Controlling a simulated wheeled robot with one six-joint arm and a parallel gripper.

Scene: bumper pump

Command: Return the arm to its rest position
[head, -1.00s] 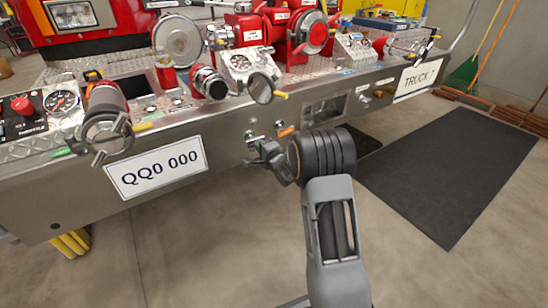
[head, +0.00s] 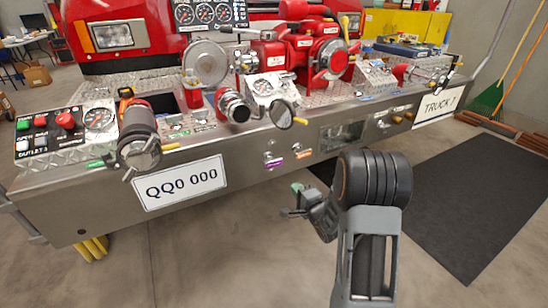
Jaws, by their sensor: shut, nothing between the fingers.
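My gripper (head: 292,212) is in front of the bumper, low and right of the middle in the head view, at the end of my grey and black arm. It points left, and its fingers look closed with nothing between them. A small green part shows beside the fingers; I cannot tell whether it belongs to the gripper. The steel bumper (head: 240,160) of the red truck runs behind it, and clear floor shows between them in the picture.
The bumper carries a red pump (head: 300,52), gauges, a capped outlet (head: 138,140) at left and small knobs with a purple tag (head: 274,155). A dark mat (head: 470,190) lies at right. The floor (head: 220,260) in front is open.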

